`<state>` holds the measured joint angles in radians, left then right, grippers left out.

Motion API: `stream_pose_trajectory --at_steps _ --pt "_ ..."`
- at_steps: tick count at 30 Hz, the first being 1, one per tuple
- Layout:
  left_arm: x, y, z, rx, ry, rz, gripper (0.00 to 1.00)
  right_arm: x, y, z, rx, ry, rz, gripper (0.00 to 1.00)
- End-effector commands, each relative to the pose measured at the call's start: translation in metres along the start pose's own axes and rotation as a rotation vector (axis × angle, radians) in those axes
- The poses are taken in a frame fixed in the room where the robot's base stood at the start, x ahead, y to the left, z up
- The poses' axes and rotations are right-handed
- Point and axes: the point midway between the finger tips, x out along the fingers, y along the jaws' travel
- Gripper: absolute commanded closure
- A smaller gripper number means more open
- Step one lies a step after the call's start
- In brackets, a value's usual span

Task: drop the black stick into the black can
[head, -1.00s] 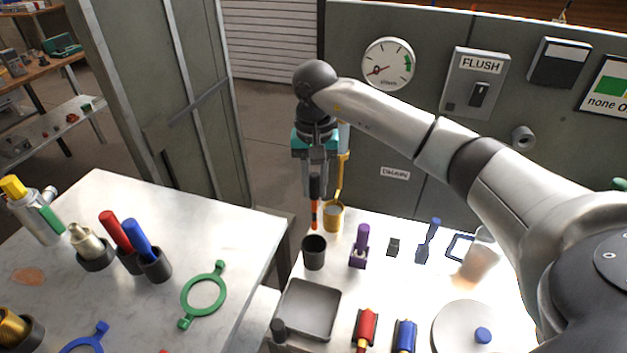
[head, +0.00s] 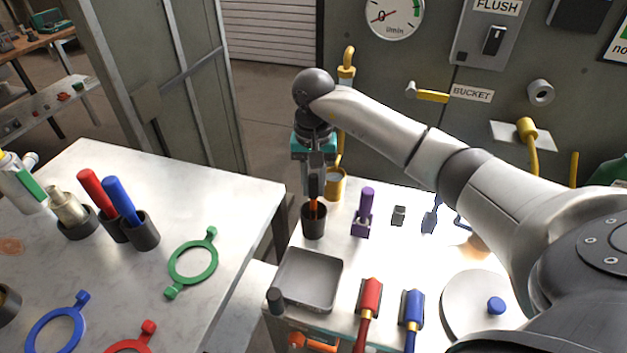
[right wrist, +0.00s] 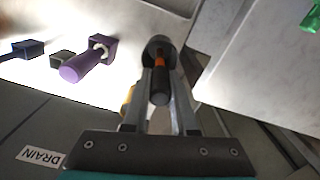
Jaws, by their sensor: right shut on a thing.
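The black stick (right wrist: 160,86) has an orange section towards its lower end. My right gripper (head: 315,192) is shut on it and holds it upright, pointing down. The black can (head: 314,226) stands on the right-hand table, directly below the gripper. The stick's orange part (head: 313,207) overlaps the can's mouth in the head view, and the can (right wrist: 153,46) shows around the stick's far end in the right wrist view. I cannot tell how deep the lower end sits. My left gripper is not in view.
A yellow cup (head: 335,186) stands close behind the can. A purple-handled tool (head: 365,208) is to the right and a grey tray (head: 309,280) is in front. A gap separates this table from the left table (head: 232,195).

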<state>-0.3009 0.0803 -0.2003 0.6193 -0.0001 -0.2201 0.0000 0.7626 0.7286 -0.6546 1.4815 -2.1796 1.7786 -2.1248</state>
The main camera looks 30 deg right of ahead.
Motion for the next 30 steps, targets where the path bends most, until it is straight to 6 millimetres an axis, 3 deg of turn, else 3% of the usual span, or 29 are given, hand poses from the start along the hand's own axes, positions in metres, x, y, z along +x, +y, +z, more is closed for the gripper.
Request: stream_pose_trajectory --at_steps 14,15,24,30 --pt "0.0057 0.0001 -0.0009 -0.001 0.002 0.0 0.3 0.0084 0.0 -0.0001 0.0 0.001 0.0 1.0" --pt "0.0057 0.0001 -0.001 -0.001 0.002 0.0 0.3 0.0084 0.0 -0.0001 0.0 0.0 0.0 0.71" --pt "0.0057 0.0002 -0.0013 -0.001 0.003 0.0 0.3 0.0084 -0.0001 0.0 0.0 0.0 0.0 0.4" --pt "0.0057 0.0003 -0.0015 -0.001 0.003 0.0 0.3 0.0084 -0.0001 0.0 0.0 0.0 0.0 0.4"
